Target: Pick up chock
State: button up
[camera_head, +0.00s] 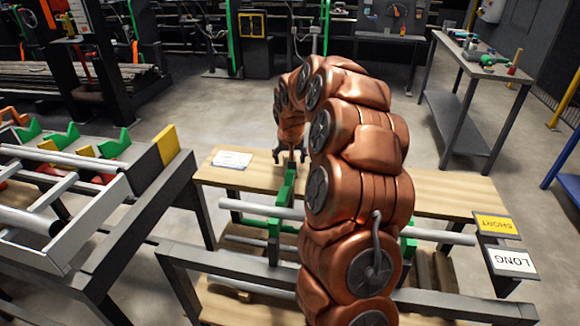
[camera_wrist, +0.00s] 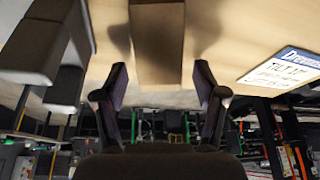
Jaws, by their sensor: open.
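In the wrist view, a brown block (camera_wrist: 157,45), which looks like the chock, rests on the pale wooden tabletop (camera_wrist: 235,30). My gripper (camera_wrist: 160,80) is open. Its two dark fingers stand one on each side of the block's near end, with a visible gap on both sides, and I see no contact. In the head view, my copper-coloured arm reaches over the wooden table (camera_head: 450,190), and my gripper (camera_head: 290,158) is low over its far part. The block cannot be made out there.
A printed card (camera_head: 232,160) lies left of my gripper. Dark grey blocks (camera_wrist: 40,50) stand at the wrist view's left. A metal bar (camera_head: 262,210) on green supports (camera_head: 285,190) crosses nearer me. SHORT (camera_head: 496,225) and LONG (camera_head: 512,262) signs are at the right.

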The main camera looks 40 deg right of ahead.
jog(key=shift+c, duration=0.4)
jog(key=c, duration=1.1)
jog(key=shift+c, duration=0.2)
jog(key=shift+r, duration=1.6)
jog(key=shift+a+r+b, duration=0.15)
jog(key=shift+r+b, duration=0.05)
jog(key=shift+b, duration=0.1)
jog(key=s+a+r+b, duration=0.1)
jog(key=a, duration=1.4)
jog(key=shift+s+a+r+b, duration=0.2)
jog(key=shift+s+a+b, duration=0.1)
jog(key=shift+s+b, duration=0.1)
